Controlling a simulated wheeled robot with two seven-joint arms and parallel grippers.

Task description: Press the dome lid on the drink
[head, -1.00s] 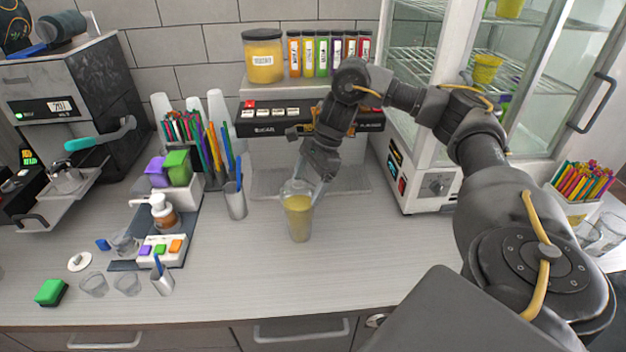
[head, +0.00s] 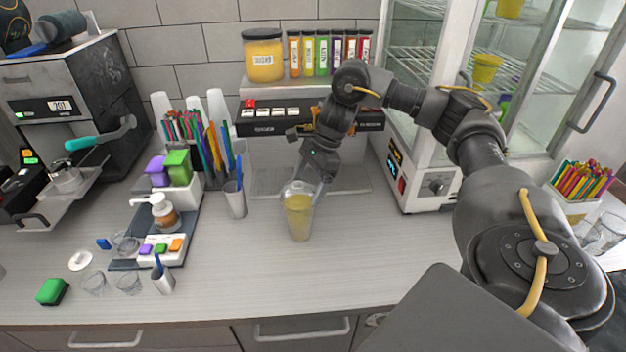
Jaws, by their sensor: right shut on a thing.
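The drink, a clear cup with yellow liquid (head: 299,219), stands upright on the counter in the middle of the head view. The clear dome lid (head: 298,188) shows at the cup's top. My right gripper (head: 308,186) reaches down from behind the cup and is shut on the dome lid at the rim. Whether the lid is fully seated all around the rim I cannot tell. My left gripper is not in view.
Left of that are a pump bottle (head: 163,212) on a dark mat and several empty glasses. A white machine (head: 420,180) stands to the right. The counter in front is clear.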

